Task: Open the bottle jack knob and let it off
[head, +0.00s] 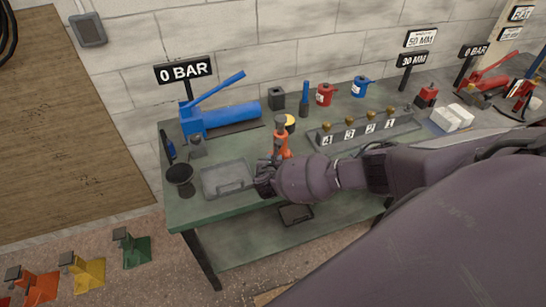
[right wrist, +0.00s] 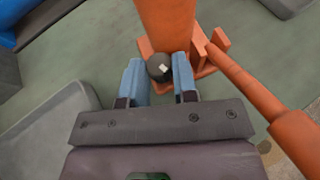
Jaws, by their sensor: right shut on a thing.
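The orange bottle jack (head: 281,142) stands upright on the green bench, near its front edge. In the right wrist view its orange body (right wrist: 166,22) rises at the top, with a lever or handle (right wrist: 246,85) slanting down to the right. The dark round knob (right wrist: 160,67), with a small pale square mark, sits low on the jack's base. My right gripper (right wrist: 158,76) is shut on the knob, one blue finger on each side. In the head view my right gripper (head: 264,180) is at the jack's foot and hides the knob. My left gripper is not in view.
A grey tray (head: 228,179) lies left of the jack. A blue pump (head: 222,117) with a 0 BAR sign (head: 186,70) stands behind it. A numbered rack (head: 365,130) is to the right. A black cup-like stand (head: 180,176) is at the bench's left end.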

